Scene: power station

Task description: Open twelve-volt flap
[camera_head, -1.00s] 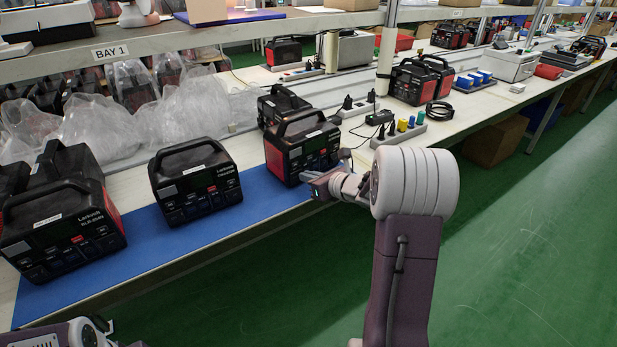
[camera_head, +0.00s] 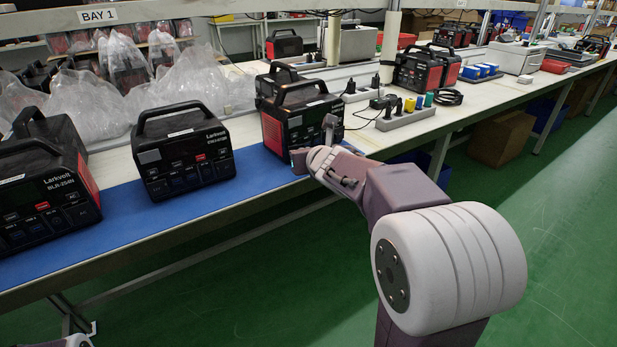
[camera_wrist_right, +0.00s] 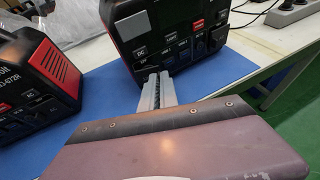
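A black and red power station (camera_head: 288,118) stands at the right end of the blue mat, its front partly hidden by my right arm. In the right wrist view, the same power station (camera_wrist_right: 172,32) shows small labelled panels and a red patch on its front. My left gripper is out of view; only a bit of that arm shows at the bottom left.
More power stations stand left on the blue mat (camera_head: 125,222), the nearest being a Larkvolt unit (camera_head: 184,155). Another stands close behind the right one. A grey power strip (camera_head: 406,118) with plugs and a dark cable lie to the right. Plastic bags are piled behind.

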